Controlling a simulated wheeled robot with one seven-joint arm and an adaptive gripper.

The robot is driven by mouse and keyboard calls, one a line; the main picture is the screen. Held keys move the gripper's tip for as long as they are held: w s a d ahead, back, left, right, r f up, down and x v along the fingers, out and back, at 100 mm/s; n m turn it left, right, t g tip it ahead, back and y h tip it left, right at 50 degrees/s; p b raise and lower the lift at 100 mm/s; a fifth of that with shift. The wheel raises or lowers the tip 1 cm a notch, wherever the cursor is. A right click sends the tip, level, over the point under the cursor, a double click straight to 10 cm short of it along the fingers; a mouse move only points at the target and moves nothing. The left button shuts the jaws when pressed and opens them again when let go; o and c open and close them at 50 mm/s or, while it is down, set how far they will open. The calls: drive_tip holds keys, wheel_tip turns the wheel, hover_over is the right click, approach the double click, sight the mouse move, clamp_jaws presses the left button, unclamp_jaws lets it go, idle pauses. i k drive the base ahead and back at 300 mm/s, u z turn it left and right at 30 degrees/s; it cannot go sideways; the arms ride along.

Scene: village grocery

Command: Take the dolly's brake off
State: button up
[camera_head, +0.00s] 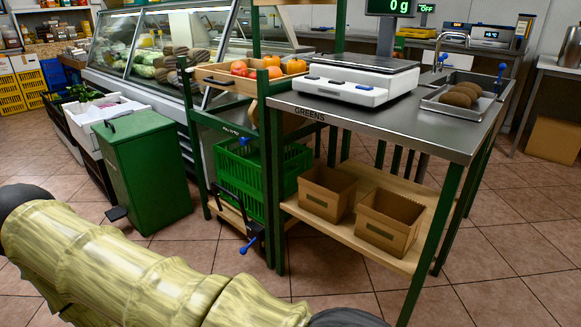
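The dolly (233,217) appears to be the low wooden platform under the stacked green crates (240,188), in the lower bay left of the steel table. A dark lever with a blue knob (250,245) shows at its front right corner, low near the floor. It looks like the brake, but whether it is on or off cannot be told. The wheels are not clearly visible. My arm crosses the lower left of the picture, in front of the bay. My gripper is not in view.
A green pedal bin (144,172) stands left of the bay. The steel table (420,128) stands at right, with two cardboard boxes (385,225) on its lower shelf (345,236). A drawer of fruit (215,75) sits above the crates. The tiled floor in front is free.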

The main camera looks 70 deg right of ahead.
sight(242, 251)
drive_tip(key=z, duration=1.85)
